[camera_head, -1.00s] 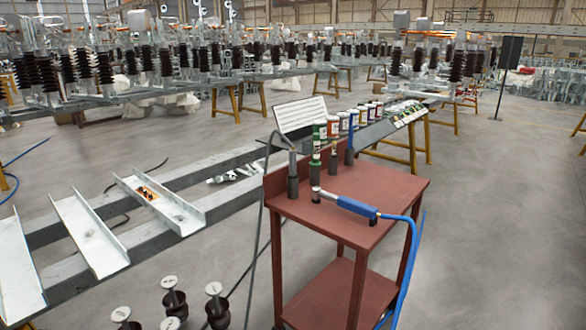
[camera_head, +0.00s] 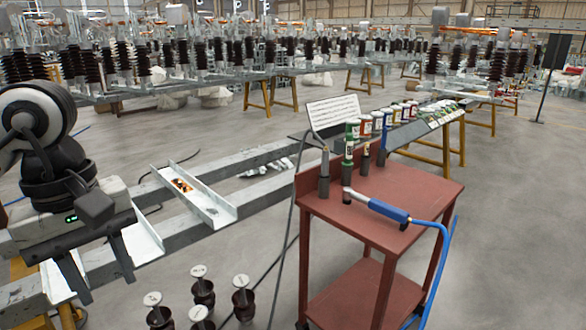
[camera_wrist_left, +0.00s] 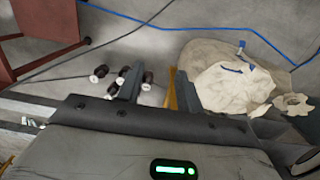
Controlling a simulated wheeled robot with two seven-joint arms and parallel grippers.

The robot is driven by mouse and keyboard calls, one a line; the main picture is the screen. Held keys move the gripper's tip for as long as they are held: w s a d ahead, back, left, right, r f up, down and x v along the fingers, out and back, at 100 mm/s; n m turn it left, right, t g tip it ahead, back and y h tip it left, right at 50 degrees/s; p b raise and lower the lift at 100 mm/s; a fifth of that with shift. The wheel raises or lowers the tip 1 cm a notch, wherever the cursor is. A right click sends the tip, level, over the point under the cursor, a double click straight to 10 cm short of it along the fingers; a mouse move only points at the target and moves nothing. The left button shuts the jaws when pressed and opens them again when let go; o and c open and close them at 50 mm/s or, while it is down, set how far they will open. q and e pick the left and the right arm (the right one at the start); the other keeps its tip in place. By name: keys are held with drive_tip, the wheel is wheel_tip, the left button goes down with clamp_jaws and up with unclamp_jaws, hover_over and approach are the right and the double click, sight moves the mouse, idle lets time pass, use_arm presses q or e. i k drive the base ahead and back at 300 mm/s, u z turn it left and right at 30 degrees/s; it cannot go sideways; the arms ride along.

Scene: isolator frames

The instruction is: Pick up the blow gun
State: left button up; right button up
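A blue-handled tool (camera_head: 388,210) with a silver head and a blue hose lies on top of the red cart (camera_head: 430,190); it appears to be the blow gun. The hose (camera_head: 438,270) hangs off the cart's right side. My left gripper (camera_head: 105,288) is at the left of the head view, fingers pointing down, well to the left of the cart and apart from the tool. Its fingers also show in the left wrist view (camera_wrist_left: 154,72), spread with nothing held between them. The blow gun cannot be made out in the wrist view. My right gripper is not in view.
A white sign board (camera_head: 334,113) and jars stand behind. Metal channels (camera_head: 200,200) lie on rails at left.

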sight(324, 173)
drive_tip(key=u, duration=0.65)
drive_tip(key=i, duration=2.1)
drive_tip(key=z, duration=2.6)
drive_tip(key=i, duration=0.5)
drive_tip(key=z, duration=0.1)
